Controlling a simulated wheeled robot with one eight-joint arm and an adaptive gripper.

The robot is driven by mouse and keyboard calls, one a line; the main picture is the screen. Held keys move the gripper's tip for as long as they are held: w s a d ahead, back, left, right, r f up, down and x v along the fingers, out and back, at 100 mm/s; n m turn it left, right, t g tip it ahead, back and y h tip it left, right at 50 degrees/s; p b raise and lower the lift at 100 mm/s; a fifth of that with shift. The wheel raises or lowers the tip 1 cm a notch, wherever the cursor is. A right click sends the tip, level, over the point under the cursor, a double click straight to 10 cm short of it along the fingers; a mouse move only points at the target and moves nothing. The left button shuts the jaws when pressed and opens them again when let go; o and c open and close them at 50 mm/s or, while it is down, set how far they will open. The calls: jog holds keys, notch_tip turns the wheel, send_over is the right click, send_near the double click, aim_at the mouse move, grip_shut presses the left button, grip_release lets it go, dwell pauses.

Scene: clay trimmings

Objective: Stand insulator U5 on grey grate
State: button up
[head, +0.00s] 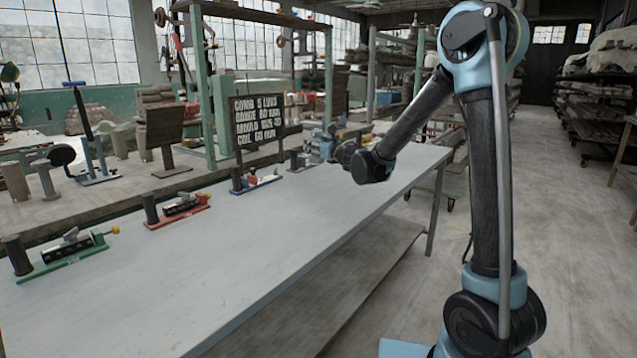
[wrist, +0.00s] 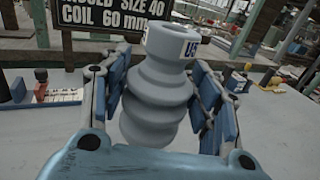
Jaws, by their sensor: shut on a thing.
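A grey ribbed insulator (wrist: 158,100) with a flared, hollow top and a white label reading U5 stands nearly upright between the blue-padded fingers of my gripper (wrist: 160,85) in the wrist view. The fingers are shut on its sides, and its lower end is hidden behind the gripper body. In the head view my gripper (head: 326,145) is over the far part of the long table, partly hidden by my own wrist. The insulator cannot be made out clearly there. I cannot make out a grey grate for certain in either view.
The long grey table (head: 220,255) carries a green-based fixture (head: 62,262), a red-based fixture (head: 180,214) and a blue-based fixture (head: 258,184) along its far edge. A black lettered board (head: 258,122) stands behind. The table's near side is clear.

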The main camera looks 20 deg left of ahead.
jog(key=shift+w, duration=0.25)
jog(key=shift+w+a+f, duration=0.1)
jog(key=shift+f, duration=4.9)
jog(key=o, duration=1.7)
